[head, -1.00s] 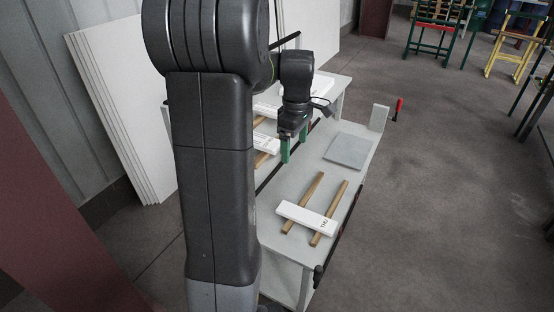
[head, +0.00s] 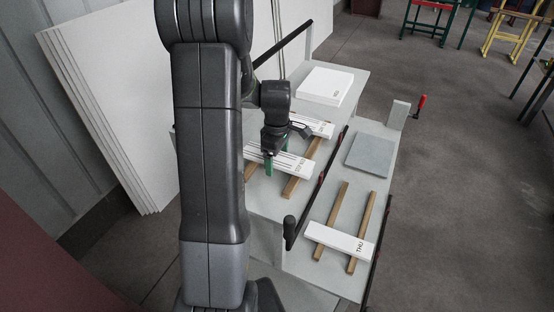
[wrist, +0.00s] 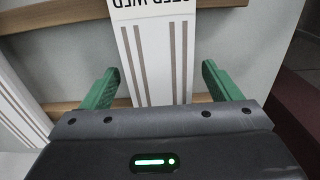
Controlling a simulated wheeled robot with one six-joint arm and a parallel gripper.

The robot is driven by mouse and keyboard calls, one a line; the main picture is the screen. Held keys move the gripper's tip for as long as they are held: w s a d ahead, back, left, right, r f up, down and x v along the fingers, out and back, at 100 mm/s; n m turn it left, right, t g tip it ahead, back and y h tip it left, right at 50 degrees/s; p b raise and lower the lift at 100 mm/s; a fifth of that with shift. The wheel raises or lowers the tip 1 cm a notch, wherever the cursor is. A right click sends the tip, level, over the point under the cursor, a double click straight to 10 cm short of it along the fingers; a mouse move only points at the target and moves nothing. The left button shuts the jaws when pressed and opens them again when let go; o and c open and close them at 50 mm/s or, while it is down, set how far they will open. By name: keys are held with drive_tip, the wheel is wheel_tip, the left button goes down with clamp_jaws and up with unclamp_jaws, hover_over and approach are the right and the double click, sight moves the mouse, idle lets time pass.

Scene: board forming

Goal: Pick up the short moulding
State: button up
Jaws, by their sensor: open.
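A white moulding with long grooves and black lettering at one end (head: 290,163) lies across wooden strips on the bench. It also shows in the wrist view (wrist: 160,60), running between my fingers. My gripper (head: 268,163) points down over it, with green fingers. In the wrist view my gripper (wrist: 160,80) is open, one finger on each side of the moulding, with small gaps. I cannot tell how far down the fingers reach. A second white grooved piece (head: 318,127) lies behind it. The lettering does not show me which piece is the short one.
Wooden strips (head: 298,180) support the pieces. A front bench holds a white board marked THU (head: 340,241) on two strips and a grey slab (head: 368,156). A white block (head: 325,84) lies at the back. A clamp with a red handle (head: 420,105) stands at the right.

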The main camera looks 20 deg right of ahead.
drive_tip(key=c, duration=1.4)
drive_tip(key=shift+o, duration=0.2)
wheel_tip(320, 180, up, 10)
drive_tip(key=b, duration=0.1)
drive_tip(key=o, duration=0.8)
drive_tip(key=shift+c, duration=0.2)
drive_tip(key=c, duration=0.7)
drive_tip(key=shift+c, duration=0.3)
